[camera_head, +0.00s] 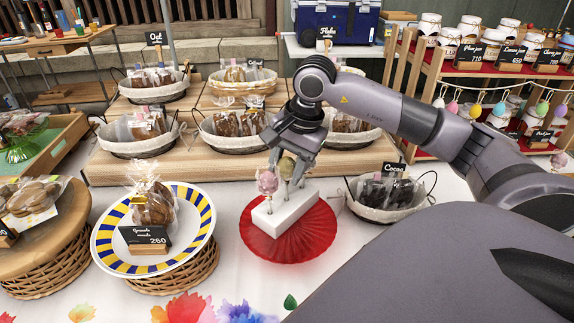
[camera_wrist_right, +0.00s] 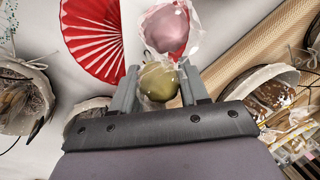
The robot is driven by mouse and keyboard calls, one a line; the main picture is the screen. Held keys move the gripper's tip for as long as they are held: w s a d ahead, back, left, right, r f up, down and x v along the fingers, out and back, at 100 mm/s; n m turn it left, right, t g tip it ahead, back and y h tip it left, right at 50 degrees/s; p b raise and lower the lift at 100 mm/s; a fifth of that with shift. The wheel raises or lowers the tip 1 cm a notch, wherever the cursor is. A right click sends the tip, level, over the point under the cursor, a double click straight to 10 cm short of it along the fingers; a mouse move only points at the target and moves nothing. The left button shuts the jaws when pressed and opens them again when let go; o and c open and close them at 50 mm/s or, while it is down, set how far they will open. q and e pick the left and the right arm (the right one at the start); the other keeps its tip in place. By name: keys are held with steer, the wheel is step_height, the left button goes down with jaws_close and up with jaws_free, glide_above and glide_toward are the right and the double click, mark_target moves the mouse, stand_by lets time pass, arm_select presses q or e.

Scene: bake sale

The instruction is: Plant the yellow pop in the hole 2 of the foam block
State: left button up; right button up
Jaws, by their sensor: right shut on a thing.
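The white foam block (camera_head: 287,210) lies on a round red pleated dish (camera_head: 310,238). A wrapped pink pop (camera_head: 267,182) stands at the block's left part. My right gripper (camera_head: 287,172) points down over the block and is shut on the yellow pop (camera_head: 287,165), beside the pink one. In the right wrist view, the olive-yellow pop (camera_wrist_right: 157,80) sits between the fingers, with the pink pop (camera_wrist_right: 166,30) just beyond it. Whether the yellow pop's stick is in a hole is hidden. My left gripper is not in view.
A striped plate (camera_head: 108,252) with a bagged treat stands left of the dish. A basket marked Cocoa (camera_head: 384,213) stands close on the right. Tiered wooden steps (camera_head: 110,168) with baskets rise behind. White tablecloth is free in front of the dish.

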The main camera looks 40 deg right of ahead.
mark_target(291, 157)
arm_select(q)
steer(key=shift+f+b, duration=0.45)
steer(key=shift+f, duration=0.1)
arm_select(e)
steer(key=shift+f, duration=0.55)
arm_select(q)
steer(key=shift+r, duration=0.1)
arm_select(e)
steer(key=o, duration=0.7)
steer(key=shift+o, duration=0.2)
steer(key=shift+s+r, duration=0.1)
steer(key=shift+r, duration=0.5)
steer(key=v, duration=0.5)
steer(key=shift+s+r, duration=0.1)
steer(key=shift+s+d+r, duration=0.1)
steer(key=shift+r, duration=0.3)
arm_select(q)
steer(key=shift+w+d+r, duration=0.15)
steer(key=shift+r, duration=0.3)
